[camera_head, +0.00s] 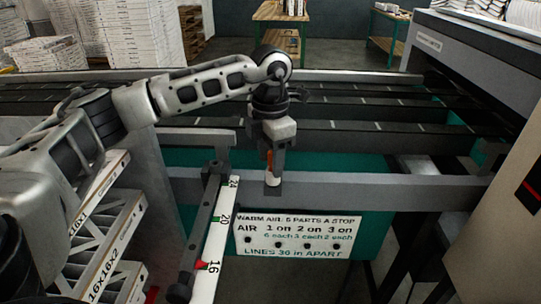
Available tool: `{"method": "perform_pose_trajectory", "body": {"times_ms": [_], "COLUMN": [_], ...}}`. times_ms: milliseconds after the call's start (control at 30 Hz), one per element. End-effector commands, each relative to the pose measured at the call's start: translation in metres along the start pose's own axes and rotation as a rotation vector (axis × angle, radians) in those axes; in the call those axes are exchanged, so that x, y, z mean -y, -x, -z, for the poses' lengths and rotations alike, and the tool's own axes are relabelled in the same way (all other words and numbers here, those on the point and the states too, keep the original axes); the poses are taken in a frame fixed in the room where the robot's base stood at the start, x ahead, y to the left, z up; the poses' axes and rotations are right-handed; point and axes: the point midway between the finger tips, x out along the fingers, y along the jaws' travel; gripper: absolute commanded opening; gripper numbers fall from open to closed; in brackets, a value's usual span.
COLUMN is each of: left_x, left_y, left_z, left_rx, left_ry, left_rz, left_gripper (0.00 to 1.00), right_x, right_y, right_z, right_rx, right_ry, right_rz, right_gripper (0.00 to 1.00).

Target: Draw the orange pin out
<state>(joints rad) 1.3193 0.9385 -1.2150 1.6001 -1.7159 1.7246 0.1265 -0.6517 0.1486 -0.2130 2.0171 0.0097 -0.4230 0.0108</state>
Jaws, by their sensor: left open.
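The orange pin (269,160) shows as a small upright orange piece near the middle of the head view, just above a short white cylinder (272,180) at the grey rail. My left gripper (274,165) points down from above with its fingers open, at the pin. One finger partly hides the pin, and I cannot tell whether the fingers touch it. My right gripper is not in view.
A white scale (212,238) numbered 16, 20 and 24 runs beside a dark bar, with a red marker (201,265) and a green marker (217,218). A printed sign (293,236) hangs below the grey rail (400,190). Filter boxes (112,240) stand at lower left.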

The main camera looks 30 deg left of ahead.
Motion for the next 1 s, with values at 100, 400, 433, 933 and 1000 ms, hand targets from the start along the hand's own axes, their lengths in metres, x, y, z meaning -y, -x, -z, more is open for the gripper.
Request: {"method": "perform_pose_trajectory", "body": {"times_ms": [100, 400, 433, 933, 1000], "left_x": [0.0, 0.0, 0.0, 0.0, 0.0], "left_y": [0.0, 0.001, 0.001, 0.015, 0.018], "left_z": [0.0, 0.0, 0.0, 0.0, 0.0], "left_rx": [0.0, 0.0, 0.0, 0.0, 0.0], "left_ry": [0.0, 0.0, 0.0, 0.0, 0.0], "left_rz": [0.0, 0.0, 0.0, 0.0, 0.0], "left_gripper": [0.42, 0.0, 0.0, 0.0, 0.0], "right_x": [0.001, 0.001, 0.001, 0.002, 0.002], "right_y": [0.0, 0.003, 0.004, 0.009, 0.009], "right_z": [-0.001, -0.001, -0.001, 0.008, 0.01], "right_rx": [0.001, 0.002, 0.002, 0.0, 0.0], "right_ry": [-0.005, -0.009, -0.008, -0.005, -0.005], "right_rz": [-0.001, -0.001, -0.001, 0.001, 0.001], "right_gripper": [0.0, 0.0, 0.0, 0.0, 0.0]}}
